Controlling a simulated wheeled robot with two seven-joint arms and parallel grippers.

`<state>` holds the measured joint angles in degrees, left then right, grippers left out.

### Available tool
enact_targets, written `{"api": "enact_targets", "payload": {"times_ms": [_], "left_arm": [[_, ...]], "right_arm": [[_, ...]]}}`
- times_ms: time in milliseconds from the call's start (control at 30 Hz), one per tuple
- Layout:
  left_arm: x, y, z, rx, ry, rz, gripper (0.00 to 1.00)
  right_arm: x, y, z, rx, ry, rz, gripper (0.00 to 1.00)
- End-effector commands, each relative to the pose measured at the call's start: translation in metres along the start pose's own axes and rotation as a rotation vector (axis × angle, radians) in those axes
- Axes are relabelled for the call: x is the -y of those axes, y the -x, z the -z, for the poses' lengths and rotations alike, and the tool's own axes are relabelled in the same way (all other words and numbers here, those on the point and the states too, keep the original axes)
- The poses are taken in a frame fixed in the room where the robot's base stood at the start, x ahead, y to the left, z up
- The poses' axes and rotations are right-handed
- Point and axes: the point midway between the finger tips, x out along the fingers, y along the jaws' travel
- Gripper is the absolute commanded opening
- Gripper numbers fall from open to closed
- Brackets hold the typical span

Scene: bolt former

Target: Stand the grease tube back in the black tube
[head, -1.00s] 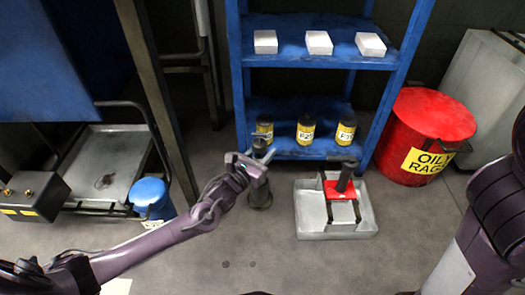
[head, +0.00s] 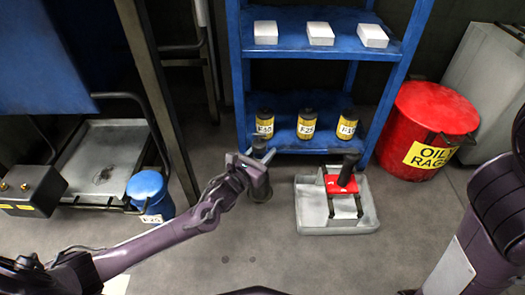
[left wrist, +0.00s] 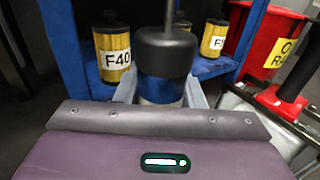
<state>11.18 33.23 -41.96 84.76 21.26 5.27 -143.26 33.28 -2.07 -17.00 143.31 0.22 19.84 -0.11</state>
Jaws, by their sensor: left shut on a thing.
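My left gripper (head: 257,167) is shut on the grease tube, whose dark cap (head: 259,148) rises above the fingers. In the left wrist view the grease tube (left wrist: 166,55) stands upright between the pale fingers, with a thin nozzle on top, a wide black cap and a blue and whitish body. A dark cylinder (head: 260,190) shows right below the gripper, in front of the blue shelf. I cannot tell whether it is the black tube or the lower part of the held tube. My right gripper is out of view.
A grey tray (head: 310,220) with a red piece (head: 336,184) and a black handle-like cylinder (head: 348,169) lies to the right. Behind is a blue shelf (head: 300,52) with yellow labelled canisters (head: 306,124). A red rag bin (head: 430,120) stands at right. Floor in front is clear.

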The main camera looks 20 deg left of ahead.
Motion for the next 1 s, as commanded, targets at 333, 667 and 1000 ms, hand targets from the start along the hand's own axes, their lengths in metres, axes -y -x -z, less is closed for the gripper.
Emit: {"api": "enact_targets", "payload": {"times_ms": [333,667,1000], "left_arm": [[0.000,-0.001,0.009,0.005,0.000,0.000,0.00],[0.000,-0.001,0.010,0.005,0.000,0.000,0.37],[0.000,0.000,0.011,0.002,0.000,0.000,0.61]], "right_arm": [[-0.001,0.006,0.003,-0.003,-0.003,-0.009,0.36],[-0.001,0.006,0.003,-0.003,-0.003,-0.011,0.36],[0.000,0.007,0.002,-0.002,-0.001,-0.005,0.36]]}}
